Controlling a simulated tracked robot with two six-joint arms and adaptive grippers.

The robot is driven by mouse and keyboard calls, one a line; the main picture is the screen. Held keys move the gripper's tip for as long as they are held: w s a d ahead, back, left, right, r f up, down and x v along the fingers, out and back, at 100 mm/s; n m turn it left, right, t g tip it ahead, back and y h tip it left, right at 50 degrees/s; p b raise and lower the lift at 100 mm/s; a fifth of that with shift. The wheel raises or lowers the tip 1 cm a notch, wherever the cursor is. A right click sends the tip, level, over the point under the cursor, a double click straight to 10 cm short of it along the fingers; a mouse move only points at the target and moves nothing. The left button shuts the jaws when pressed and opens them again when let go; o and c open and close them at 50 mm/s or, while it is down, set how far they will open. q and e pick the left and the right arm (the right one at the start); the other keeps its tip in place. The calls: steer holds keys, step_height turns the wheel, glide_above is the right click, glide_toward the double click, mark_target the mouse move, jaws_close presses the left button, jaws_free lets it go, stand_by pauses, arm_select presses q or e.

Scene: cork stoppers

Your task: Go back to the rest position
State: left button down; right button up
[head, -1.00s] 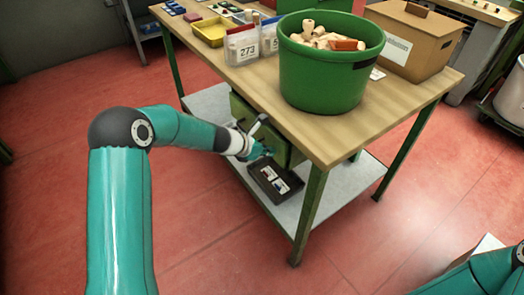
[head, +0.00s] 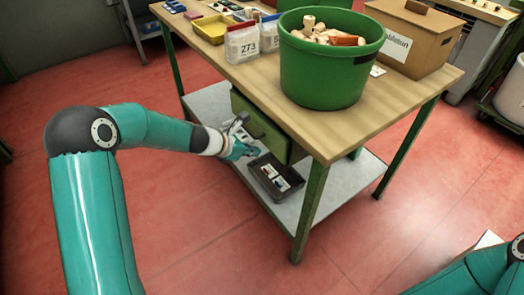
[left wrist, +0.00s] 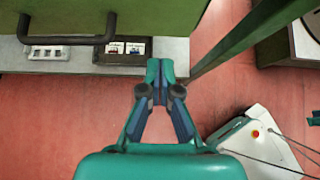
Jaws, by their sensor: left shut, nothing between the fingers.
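My left gripper (head: 252,152) is shut and empty in the head view. It is in front of the green drawer (head: 258,124) under the tabletop, apart from it as far as I can tell. In the left wrist view my left gripper (left wrist: 160,72) has its fingertips together. The drawer front (left wrist: 60,10) with its dark handle (left wrist: 68,39) shows at the top left there. My right arm shows only in part at the lower right of the head view, and its gripper is out of view.
A workbench (head: 420,88) carries a green bucket (head: 322,78) of corks, a cardboard box (head: 412,40), a yellow tray (head: 210,28) and a bag marked 273 (head: 242,44). A black tray (head: 274,178) lies on the lower shelf (head: 338,188). The red floor (head: 200,230) in front is clear.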

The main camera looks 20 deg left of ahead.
arm_select(q)
steer(key=p+v, duration=0.1)
steer(key=v, duration=0.6)
steer(key=s+d+f+m+g+p, duration=0.55)
steer(key=s+d+f+p, duration=0.2)
steer(key=s+d, duration=0.35)
steer(key=s+d+f+m+g+p, duration=0.1)
steer(key=s+f+m, duration=0.2)
steer(key=s+m, duration=0.4)
steer(key=s+d+f+m+g+y+p, duration=0.1)
steer(key=s+d+f+m, duration=0.1)
steer(key=s+m, duration=0.6)
steer(key=f+m, duration=0.1)
steer(key=m, duration=0.5)
steer(key=shift+s+d+f, duration=0.2)
steer(key=shift+s+f, duration=0.05)
steer(key=shift+f, duration=0.1)
steer(key=shift+m, duration=0.25)
